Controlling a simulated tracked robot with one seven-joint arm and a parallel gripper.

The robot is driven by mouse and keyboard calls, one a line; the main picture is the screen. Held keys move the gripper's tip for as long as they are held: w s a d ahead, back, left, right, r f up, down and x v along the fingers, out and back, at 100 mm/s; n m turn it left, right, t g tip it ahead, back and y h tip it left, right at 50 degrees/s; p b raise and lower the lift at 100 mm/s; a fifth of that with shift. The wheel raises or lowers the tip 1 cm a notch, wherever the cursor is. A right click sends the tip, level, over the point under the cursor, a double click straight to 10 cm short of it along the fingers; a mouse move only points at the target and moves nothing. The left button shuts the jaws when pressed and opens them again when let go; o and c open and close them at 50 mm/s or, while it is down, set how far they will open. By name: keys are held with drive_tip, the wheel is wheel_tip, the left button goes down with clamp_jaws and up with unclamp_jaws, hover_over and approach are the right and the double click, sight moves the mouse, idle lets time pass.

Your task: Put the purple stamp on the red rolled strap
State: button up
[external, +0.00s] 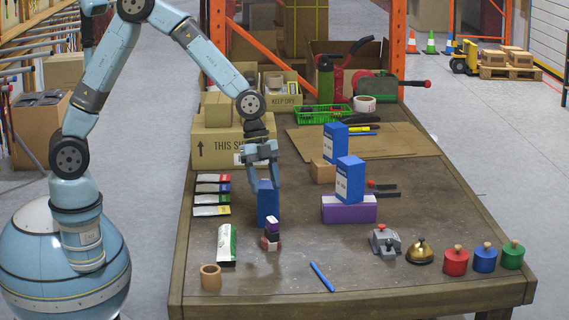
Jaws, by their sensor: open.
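A small purple block with a white band, which looks like the purple stamp (272,223), stands near the front middle of the table. It appears to rest on a small dark red piece (270,242), which may be the red rolled strap; the view is too small to be sure. My gripper (264,182) points down above and behind them, open and apart from the stamp. Its fingers overlap the top of a blue box (267,207) in the picture; whether they touch it I cannot tell.
A blue box (350,180) stands on a purple box (349,210) at right. A grey device (385,241), gold bell (420,252) and red (455,263), blue and green knobbed cylinders line the right front. A tan ring (211,278) and blue pen (321,277) lie in front.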

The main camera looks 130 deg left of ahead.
drive_tip(key=s+d+r+n+y, duration=0.1)
drive_tip(key=s+d+r, duration=0.6)
drive_tip(key=d, duration=0.4)
drive_tip(key=s+d+r+n+y, duration=0.15)
drive_tip(key=s+d+r, duration=0.25)
drive_tip(key=d+r, duration=0.55)
drive_tip(key=s+d+r, duration=0.1)
drive_tip(key=s+d, duration=0.2)
drive_tip(key=s, duration=0.3)
drive_tip(key=s+d+r+n+t, duration=0.1)
drive_tip(key=s+d+r, duration=0.1)
drive_tip(key=s, duration=0.5)
drive_tip(key=s+d+r+n, duration=0.1)
drive_tip(key=s+d, duration=0.3)
drive_tip(key=s, duration=0.2)
drive_tip(key=shift+s+d+r+t+h, duration=0.3)
drive_tip(key=shift+r+h, duration=0.05)
drive_tip(key=shift+r, duration=0.05)
